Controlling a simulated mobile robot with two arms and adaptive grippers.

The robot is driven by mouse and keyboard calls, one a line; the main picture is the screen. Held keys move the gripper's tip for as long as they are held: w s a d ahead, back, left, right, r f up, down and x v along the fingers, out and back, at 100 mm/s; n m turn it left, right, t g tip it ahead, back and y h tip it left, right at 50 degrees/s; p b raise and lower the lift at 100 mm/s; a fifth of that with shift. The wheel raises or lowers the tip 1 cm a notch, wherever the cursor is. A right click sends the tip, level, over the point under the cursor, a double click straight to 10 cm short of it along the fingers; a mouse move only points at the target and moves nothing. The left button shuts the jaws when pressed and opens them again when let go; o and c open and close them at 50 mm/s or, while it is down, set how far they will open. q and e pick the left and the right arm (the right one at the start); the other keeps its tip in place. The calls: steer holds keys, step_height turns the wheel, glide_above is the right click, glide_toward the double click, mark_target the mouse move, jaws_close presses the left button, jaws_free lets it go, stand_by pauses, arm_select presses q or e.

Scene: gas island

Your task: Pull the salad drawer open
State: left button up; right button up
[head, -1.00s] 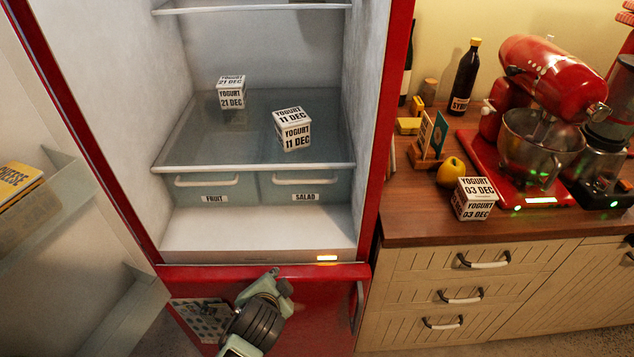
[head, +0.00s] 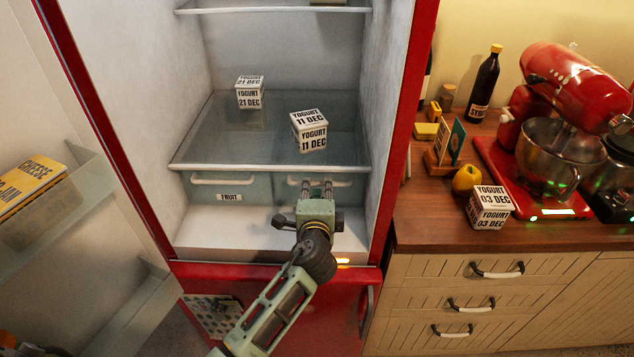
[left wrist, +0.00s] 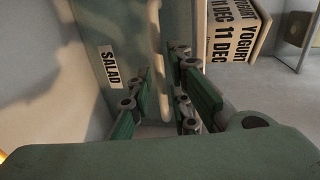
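The salad drawer (head: 352,192) is the right one of two pale green drawers under the fridge's glass shelf, and it looks closed. My left gripper (head: 317,186) is in front of it at handle height and hides its label and part of its handle in the head view. In the left wrist view the SALAD label (left wrist: 110,67) is visible on the drawer front. There the fingers of my left gripper (left wrist: 162,100) are apart, with the pale handle bar (left wrist: 154,50) running between them. I cannot tell whether they touch it. My right gripper is not in view.
The fruit drawer (head: 230,187) is to the left. Yogurt boxes (head: 310,131) and (head: 249,92) stand on the glass shelf (head: 215,150) above. The open fridge door (head: 100,160) is at left. The bare fridge floor (head: 225,230) lies below the drawers.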

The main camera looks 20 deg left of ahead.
mark_target(317, 185)
arm_select(q)
steer(key=shift+x, duration=1.7)
steer(key=shift+f, duration=0.1)
steer(key=shift+c, duration=0.4)
jaws_close()
